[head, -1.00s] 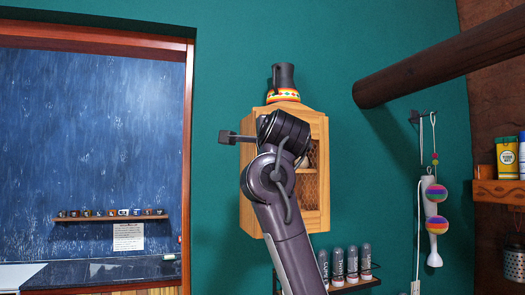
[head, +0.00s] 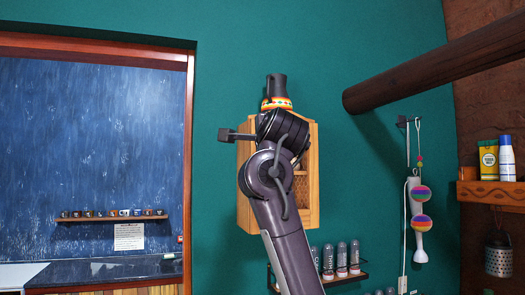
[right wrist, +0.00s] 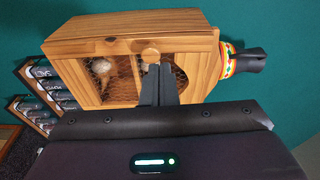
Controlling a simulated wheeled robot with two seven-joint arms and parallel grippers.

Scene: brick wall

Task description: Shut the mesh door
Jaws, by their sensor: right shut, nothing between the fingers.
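The small wooden wall cabinet (head: 246,190) hangs on the green wall, partly hidden by my arm in the head view. In the right wrist view, the cabinet (right wrist: 130,28) shows a wood-framed mesh door (right wrist: 190,65) and a round wooden knob (right wrist: 150,53). A pale round object shows through the mesh. I cannot tell how far the door stands from its frame. My right gripper (right wrist: 160,68) is shut and empty, its fingertips just below the knob in the picture; I cannot tell whether they touch the door. My left gripper is not in view.
A dark bottle with a colourful band (head: 277,90) stands on the cabinet. A rack of labelled jars (head: 341,258) is below it. A thick dark beam (head: 430,65) juts in at upper right.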

